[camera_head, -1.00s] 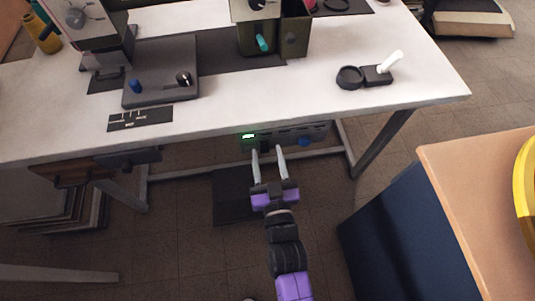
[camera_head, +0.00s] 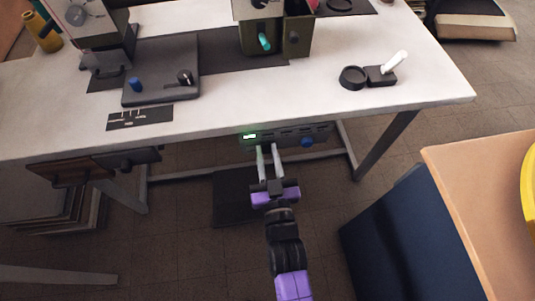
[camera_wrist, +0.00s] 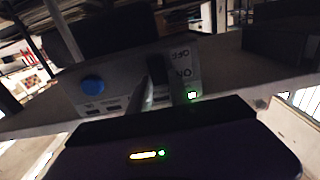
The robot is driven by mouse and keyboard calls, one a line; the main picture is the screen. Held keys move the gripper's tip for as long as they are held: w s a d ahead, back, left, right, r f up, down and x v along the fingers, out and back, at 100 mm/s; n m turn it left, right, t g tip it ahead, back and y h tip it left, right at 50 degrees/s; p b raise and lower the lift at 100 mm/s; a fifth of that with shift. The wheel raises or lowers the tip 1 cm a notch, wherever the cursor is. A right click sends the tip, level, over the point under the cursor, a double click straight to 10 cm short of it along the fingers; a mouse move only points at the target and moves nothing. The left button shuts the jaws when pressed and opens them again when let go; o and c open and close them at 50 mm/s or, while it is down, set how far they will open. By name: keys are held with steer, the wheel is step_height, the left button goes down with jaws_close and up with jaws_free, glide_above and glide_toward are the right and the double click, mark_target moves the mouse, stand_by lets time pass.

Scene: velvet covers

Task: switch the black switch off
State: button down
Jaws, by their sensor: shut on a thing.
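The black switch (camera_wrist: 157,70) is on the front of a grey control box (camera_wrist: 118,88) in the wrist view, beside OFF and ON labels. A green light (camera_wrist: 193,95) glows next to the ON label. In the head view the box (camera_head: 290,133) sits under the table's front edge, with its green light (camera_head: 249,137) lit. My gripper (camera_head: 268,149) reaches up to the box front with its fingers close together. It also shows in the wrist view (camera_wrist: 157,92), where it is shut on the switch. The fingers partly hide the switch, and its exact position is hard to tell.
A blue knob (camera_head: 307,143) is on the box, right of my gripper. The white table (camera_head: 310,105) stands above it, with metal legs and a crossbar around. A dark blue cabinet (camera_head: 395,230) stands at the right.

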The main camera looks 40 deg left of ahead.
steer(key=f+b, duration=0.1)
steer(key=b, duration=0.2)
steer(key=shift+t+b, duration=0.3)
steer(key=shift+t, duration=0.1)
steer(key=y+b, duration=0.1)
steer(key=b, duration=0.2)
steer(key=shift+f+t, duration=0.1)
steer(key=shift+t, duration=0.2)
steer(key=shift+r+t+y+b, duration=0.2)
steer(key=shift+t+y+b, duration=0.1)
steer(key=shift+b, duration=0.8)
steer(key=c, duration=1.2)
jaws_free()
steer(key=shift+d, duration=0.1)
steer(key=p+v, duration=0.1)
steer(key=v, duration=0.6)
steer(key=shift+s+d, duration=0.25)
steer(key=shift+d, duration=0.05)
